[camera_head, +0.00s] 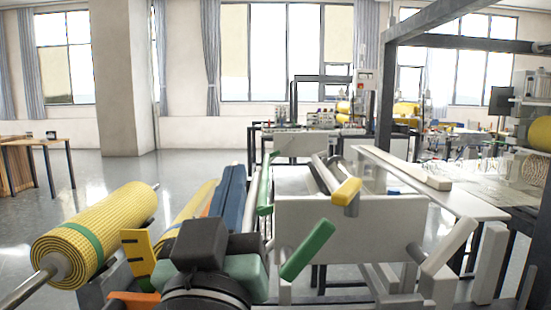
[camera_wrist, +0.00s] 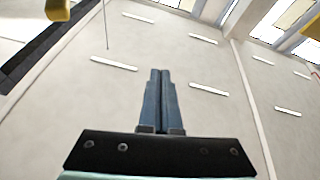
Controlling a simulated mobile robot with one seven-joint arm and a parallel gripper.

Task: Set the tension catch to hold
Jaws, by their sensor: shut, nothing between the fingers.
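My gripper (camera_wrist: 160,75) is shut and empty in the wrist view, its two blue-grey fingers pressed together against a background of pale ceiling and strip lights. In the head view, dark and green parts of my arm fill the lower middle. The machine beside them carries a green-ended lever (camera_head: 308,250) at its near side and a yellow-ended lever (camera_head: 346,191) higher up. A slim green bar (camera_head: 265,184) stands left of its grey panel (camera_head: 345,235). I cannot tell which part is the tension catch. No lever touches my fingers in the wrist view.
A yellow mesh roll (camera_head: 105,240) with a green band sits on a shaft at left. A long blue part (camera_head: 229,200) lies behind my arm. A white table (camera_head: 425,185) and dark frame (camera_head: 386,95) stand at right. Open floor (camera_head: 110,175) lies at back left.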

